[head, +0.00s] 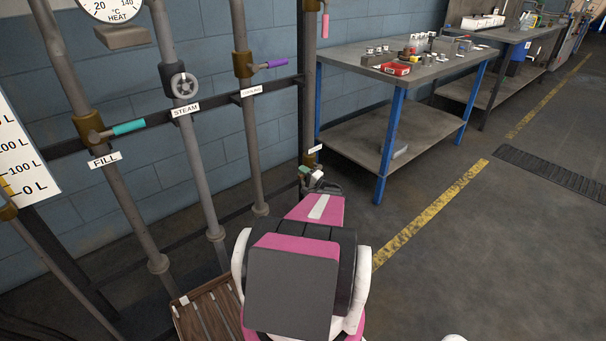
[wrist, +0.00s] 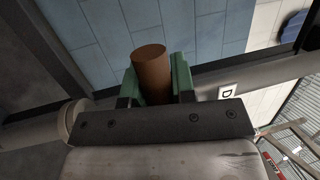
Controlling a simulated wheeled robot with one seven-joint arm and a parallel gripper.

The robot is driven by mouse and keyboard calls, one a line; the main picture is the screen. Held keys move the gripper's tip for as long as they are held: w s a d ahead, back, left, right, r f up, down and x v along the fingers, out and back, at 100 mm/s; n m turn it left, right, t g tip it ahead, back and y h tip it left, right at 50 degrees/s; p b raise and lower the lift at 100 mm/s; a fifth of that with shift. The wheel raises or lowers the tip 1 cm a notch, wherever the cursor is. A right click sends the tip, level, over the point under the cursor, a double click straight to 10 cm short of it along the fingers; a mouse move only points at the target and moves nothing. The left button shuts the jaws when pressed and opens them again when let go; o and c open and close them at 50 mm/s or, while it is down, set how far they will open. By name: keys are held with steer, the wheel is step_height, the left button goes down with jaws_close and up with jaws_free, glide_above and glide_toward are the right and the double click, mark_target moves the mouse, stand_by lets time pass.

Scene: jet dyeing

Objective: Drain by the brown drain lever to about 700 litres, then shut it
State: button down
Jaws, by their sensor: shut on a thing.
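The brown drain lever (wrist: 151,72) shows end-on in the wrist view, between the two green fingers of my gripper (wrist: 157,82). The fingers are shut on it. In the head view my gripper (head: 311,175) is at the rightmost pipe, low down beside a small white label (head: 315,149). My arm and gripper hide the lever there. In the wrist view a label (wrist: 228,92) shows only a "D". The litre scale (head: 27,160) at the left edge is cut off; its low marks 0 L and 100 L show, but the level cannot be read.
Left of my arm stand pipes with the teal FILL lever (head: 128,128), the grey STEAM wheel (head: 184,85) and the purple COOLING lever (head: 275,63). A workbench (head: 420,72) with blue legs stands to the right. A wooden slatted piece (head: 207,310) lies low at left. The right floor is clear.

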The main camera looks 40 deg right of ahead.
steer(key=shift+r, duration=0.1)
steer(key=c, duration=0.9)
jaws_free()
steer(key=shift+c, duration=0.2)
steer(key=shift+s, duration=0.15)
steer(key=v, duration=1)
steer(key=shift+s, duration=0.3)
steer(key=shift+d, duration=0.1)
